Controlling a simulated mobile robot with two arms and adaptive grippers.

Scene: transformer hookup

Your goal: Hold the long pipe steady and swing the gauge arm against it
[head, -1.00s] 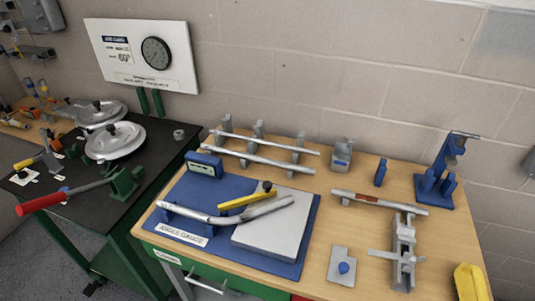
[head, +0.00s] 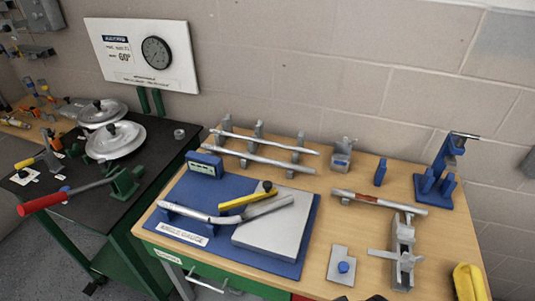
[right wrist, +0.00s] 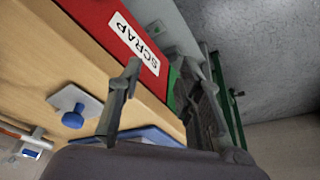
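A silver pipe with a bend (head: 200,216) lies on the blue angle gauge base (head: 293,266), its left part in a blue cradle and its right part over a grey plate (head: 270,240). The yellow gauge arm (head: 240,200) lies just behind the pipe's right part, its black knob at the right end. I cannot tell whether arm and pipe touch. My left gripper is not in view.
Two straight pipes (head: 265,160) rest on a rack behind the gauge. A plate with a blue knob (head: 342,266), a grey clamp fixture (head: 403,250) and a yellow object (head: 468,283) stand at the right. A red scrap bin (right wrist: 118,30) shows in the right wrist view.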

